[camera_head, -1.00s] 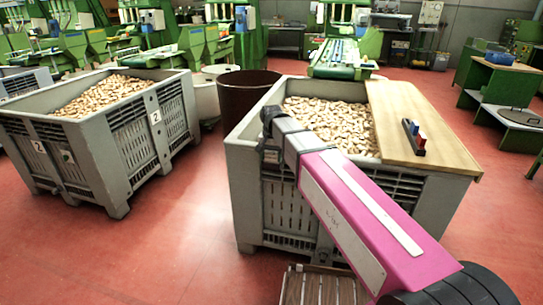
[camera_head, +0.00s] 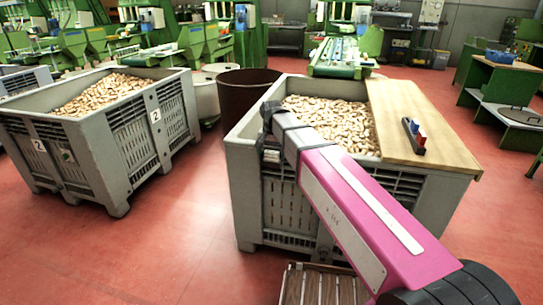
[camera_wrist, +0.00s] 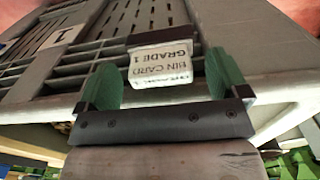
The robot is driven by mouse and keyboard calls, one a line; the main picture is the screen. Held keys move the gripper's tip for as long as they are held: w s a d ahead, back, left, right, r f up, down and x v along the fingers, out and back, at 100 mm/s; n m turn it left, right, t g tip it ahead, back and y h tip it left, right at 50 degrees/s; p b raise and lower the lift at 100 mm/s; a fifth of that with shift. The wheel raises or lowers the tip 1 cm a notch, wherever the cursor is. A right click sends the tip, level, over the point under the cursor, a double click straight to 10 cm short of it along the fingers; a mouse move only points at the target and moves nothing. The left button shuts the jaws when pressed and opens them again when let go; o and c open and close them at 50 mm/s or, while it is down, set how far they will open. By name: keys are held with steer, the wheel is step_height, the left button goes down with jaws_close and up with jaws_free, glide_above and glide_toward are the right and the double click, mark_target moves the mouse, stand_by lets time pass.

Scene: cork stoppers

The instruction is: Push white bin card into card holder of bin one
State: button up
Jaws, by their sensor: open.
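The white bin card (camera_wrist: 162,68), printed "BIN CARD GRADE 1", shows in the wrist view against the slatted grey wall of bin one (camera_head: 236,190). A dark strip of the card holder (camera_wrist: 160,35) runs along one edge of the card; I cannot tell how deep the card sits in it. My gripper (camera_wrist: 163,60) is open, its two green fingers standing apart on either side of the card, with gaps to both.
A white plate marked 1 (camera_wrist: 62,38) is on the same wall. Bin one holds corks (camera_head: 335,122) and bears a wooden board (camera_head: 420,125) at right. Another grey bin (camera_head: 105,150), marked 2, stands left. Red floor is free between the bins.

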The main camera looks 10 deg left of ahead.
step_height(320, 180, up, 9)
steer(key=shift+r, duration=0.1)
stand_by(0.3)
steer(key=shift+s, duration=0.15)
